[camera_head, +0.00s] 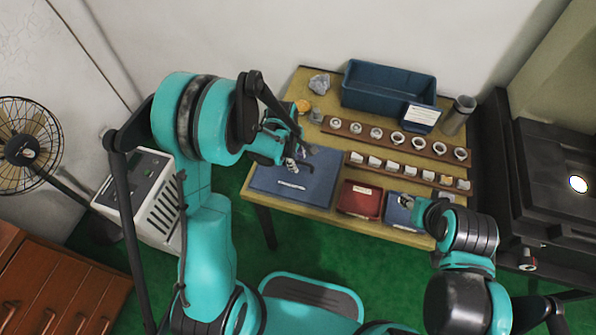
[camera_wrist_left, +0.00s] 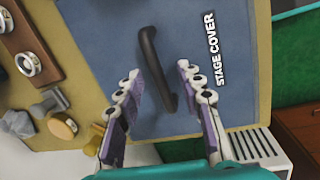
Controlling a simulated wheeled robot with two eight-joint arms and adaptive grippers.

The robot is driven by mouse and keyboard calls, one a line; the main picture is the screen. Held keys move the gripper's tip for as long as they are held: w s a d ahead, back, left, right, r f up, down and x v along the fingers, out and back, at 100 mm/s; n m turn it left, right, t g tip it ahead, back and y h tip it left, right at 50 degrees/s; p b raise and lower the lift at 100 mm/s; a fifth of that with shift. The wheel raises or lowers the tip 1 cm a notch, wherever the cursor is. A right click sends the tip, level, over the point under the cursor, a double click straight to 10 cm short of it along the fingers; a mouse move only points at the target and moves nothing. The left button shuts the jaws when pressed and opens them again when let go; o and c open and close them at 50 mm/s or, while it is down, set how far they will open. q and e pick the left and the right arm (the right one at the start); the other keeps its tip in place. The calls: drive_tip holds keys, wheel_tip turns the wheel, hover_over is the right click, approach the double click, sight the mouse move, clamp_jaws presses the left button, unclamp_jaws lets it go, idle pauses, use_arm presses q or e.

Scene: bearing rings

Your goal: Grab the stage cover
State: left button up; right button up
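The stage cover (camera_head: 322,178) is a flat blue panel lying on the left part of the table in the head view. In the left wrist view the stage cover (camera_wrist_left: 215,28) shows its white label and a dark bar handle (camera_wrist_left: 151,52). My left gripper (camera_head: 297,160) is over the panel. In the left wrist view its fingers (camera_wrist_left: 158,72) are apart, one on each side of the handle, with gaps showing on both sides. My right gripper (camera_head: 421,207) is at the front right of the table by a small blue bin (camera_head: 398,212); its fingers are too small to read.
A red bin (camera_head: 360,199) sits right of the cover. Rows of rings (camera_head: 397,138) and small white parts (camera_head: 391,167) stand on wooden strips. A large blue crate (camera_head: 388,88) is at the back. A yellow part (camera_wrist_left: 62,127) lies near the cover's edge.

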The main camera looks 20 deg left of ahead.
use_arm(q)
drive_tip(key=shift+w+d+f, duration=0.1)
drive_tip(key=shift+f, duration=0.75)
drive_tip(key=shift+r, duration=0.1)
drive_tip(key=shift+c, duration=0.6)
clamp_jaws()
